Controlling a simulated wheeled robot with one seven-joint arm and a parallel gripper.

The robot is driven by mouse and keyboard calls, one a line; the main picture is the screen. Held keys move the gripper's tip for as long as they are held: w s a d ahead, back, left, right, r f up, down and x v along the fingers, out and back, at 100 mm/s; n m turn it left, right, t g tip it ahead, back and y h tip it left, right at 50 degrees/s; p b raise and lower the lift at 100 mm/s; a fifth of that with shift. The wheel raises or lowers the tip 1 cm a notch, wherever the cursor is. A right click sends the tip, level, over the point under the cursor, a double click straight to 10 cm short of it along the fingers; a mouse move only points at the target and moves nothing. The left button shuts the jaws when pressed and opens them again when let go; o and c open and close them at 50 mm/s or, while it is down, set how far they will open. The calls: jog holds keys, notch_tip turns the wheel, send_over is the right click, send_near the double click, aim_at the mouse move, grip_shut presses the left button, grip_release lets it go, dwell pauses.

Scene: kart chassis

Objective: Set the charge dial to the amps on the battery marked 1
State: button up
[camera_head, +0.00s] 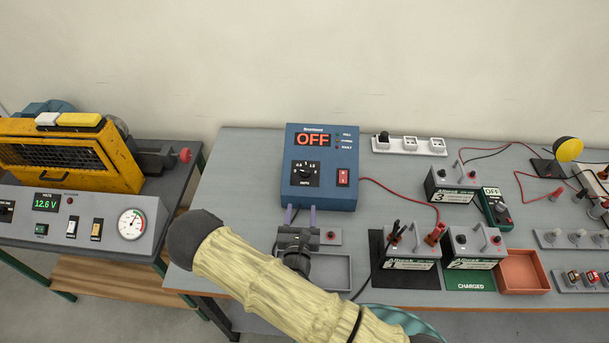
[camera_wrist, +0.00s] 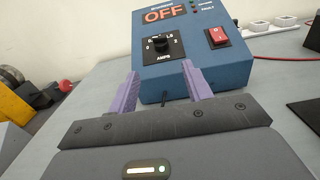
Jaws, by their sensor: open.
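The blue charger box (camera_head: 320,190) stands on the grey bench and its display (camera_head: 313,140) reads OFF. Its black charge dial (camera_head: 305,174), marked AMPS, sits on the sloped front; it also shows in the wrist view (camera_wrist: 162,46). A red switch (camera_head: 343,177) is right of the dial. My gripper (camera_head: 301,211) is open and empty, its purple fingers (camera_wrist: 160,88) apart just in front of the charger, below the dial. A battery (camera_head: 408,245) stands on the black mat with clamps on it; its number is too small to read surely. Batteries marked 2 (camera_head: 474,247) and 3 (camera_head: 452,184) stand nearby.
A grey tray (camera_head: 338,287) and a small panel with a red button (camera_head: 330,237) lie near my gripper. A red tray (camera_head: 522,272) is at the right. A white socket strip (camera_head: 410,146) lies behind. Red cable (camera_head: 400,190) runs from the charger across the bench.

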aim_at(305, 173)
jog(key=w+p, duration=0.1)
jog(key=w, duration=0.3)
jog(key=w+p, duration=0.1)
jog(key=w, duration=0.3)
jog(key=w+p, duration=0.1)
jog(key=w, duration=0.3)
jog(key=shift+w+d, duration=0.35)
jog(key=shift+w, duration=0.05)
jog(key=shift+w+a, duration=0.15)
jog(key=shift+w, duration=0.15)
jog(key=shift+c, duration=0.2)
jog(key=c, duration=0.9)
